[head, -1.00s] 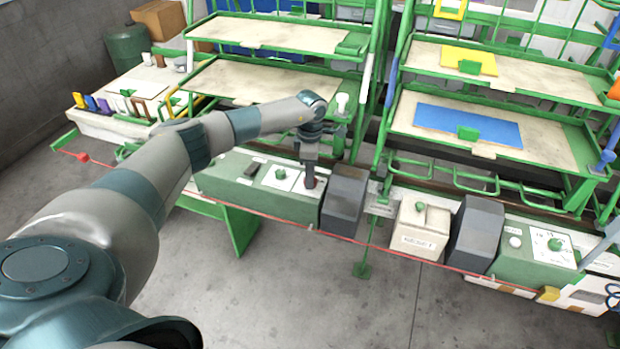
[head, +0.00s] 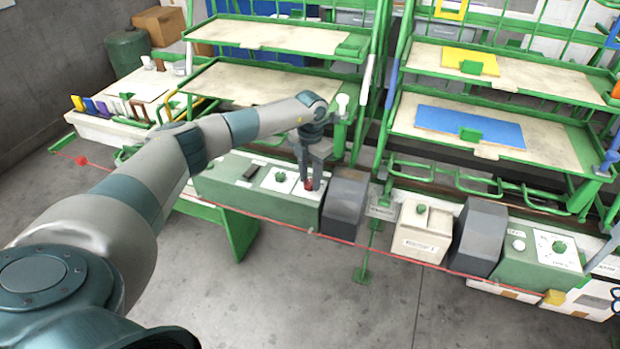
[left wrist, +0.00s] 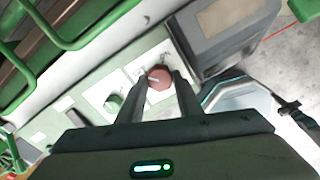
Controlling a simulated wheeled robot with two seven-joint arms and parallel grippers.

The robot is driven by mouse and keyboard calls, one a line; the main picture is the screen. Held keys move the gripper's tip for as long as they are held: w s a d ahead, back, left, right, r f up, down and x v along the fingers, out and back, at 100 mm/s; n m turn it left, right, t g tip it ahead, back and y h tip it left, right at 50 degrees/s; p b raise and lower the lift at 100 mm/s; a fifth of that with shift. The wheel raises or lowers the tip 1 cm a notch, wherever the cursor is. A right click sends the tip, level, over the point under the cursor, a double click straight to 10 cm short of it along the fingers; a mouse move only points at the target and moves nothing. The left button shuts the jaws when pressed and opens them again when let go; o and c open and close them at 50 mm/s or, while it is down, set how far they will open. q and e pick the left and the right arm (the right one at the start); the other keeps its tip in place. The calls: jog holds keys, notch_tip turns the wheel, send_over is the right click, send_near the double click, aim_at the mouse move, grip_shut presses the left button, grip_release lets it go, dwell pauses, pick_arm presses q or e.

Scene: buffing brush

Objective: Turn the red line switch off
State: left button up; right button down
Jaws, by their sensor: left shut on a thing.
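The red line switch (head: 308,185) is a round red knob on a white plate, at the right end of the green control box (head: 262,203). My left gripper (head: 311,181) points down at it, with one finger on each side, and is shut on the knob. In the left wrist view the red knob (left wrist: 159,77) sits between the two dark fingers, and a pale mark shows on its face. Part of the knob is hidden by the fingers in the head view. My right gripper is in neither view.
A green knob (head: 281,177) on a white plate is just left of the red one. A dark grey housing (head: 345,204) stands close on the right. A thin red line (head: 400,256) runs along the front. Green racks (head: 262,83) rise behind.

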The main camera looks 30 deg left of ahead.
aim_at(310, 182)
pick_arm(q)
jog(key=shift+n, duration=0.4)
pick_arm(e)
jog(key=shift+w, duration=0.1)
pick_arm(q)
jog(key=shift+r, duration=0.1)
jog(key=o, duration=1)
jog(key=shift+o, duration=0.2)
jog(key=shift+r, duration=0.25)
jog(key=shift+w+r, duration=0.1)
jog(key=shift+r, duration=0.25)
notch_tip(310, 182, up, 16)
jog(key=b, duration=0.4)
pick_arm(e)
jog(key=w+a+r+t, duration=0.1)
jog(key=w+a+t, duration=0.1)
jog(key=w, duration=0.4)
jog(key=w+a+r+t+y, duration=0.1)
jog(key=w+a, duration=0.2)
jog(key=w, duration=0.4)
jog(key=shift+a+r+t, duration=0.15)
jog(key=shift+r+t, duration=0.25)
